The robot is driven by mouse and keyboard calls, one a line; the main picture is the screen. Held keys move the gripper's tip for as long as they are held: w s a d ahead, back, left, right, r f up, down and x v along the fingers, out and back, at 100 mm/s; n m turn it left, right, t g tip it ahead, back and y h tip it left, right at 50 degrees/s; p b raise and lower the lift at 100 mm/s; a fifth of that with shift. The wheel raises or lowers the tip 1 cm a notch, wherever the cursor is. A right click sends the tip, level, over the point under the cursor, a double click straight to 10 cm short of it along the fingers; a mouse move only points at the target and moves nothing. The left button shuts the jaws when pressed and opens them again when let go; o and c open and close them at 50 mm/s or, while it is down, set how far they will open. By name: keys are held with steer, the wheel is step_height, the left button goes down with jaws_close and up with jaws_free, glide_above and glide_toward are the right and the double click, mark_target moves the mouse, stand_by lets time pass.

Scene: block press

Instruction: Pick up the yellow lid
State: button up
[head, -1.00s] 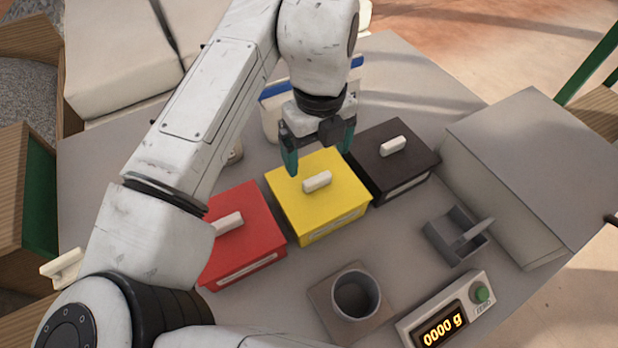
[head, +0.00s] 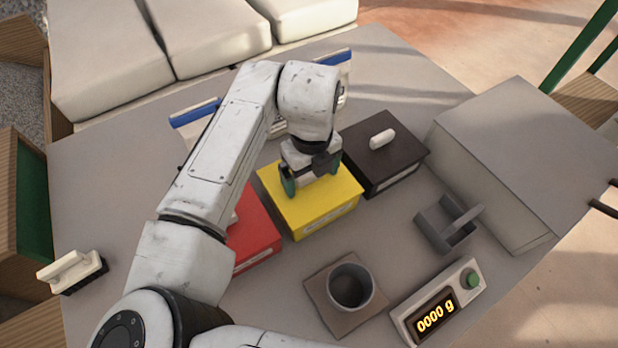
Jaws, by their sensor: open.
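The yellow lid (head: 328,204) sits flat on its box between a red box and a dark brown box. My gripper (head: 311,184) is over the yellow lid, pointing down, with its green-tipped fingers apart. The fingers are at or just above the lid's top; I cannot tell whether they touch it. The lid's pale handle is hidden behind my gripper, so I cannot see whether it is between the fingers.
The red box (head: 252,240) is at left, partly behind my arm. The dark brown box (head: 384,150) is at right. A grey cup (head: 351,287), a scale display (head: 436,316), a grey scoop-like holder (head: 446,224) and a brush (head: 72,272) are nearby.

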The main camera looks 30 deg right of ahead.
steer(key=shift+c, duration=0.2)
steer(key=c, duration=1.1)
steer(key=shift+r, duration=0.15)
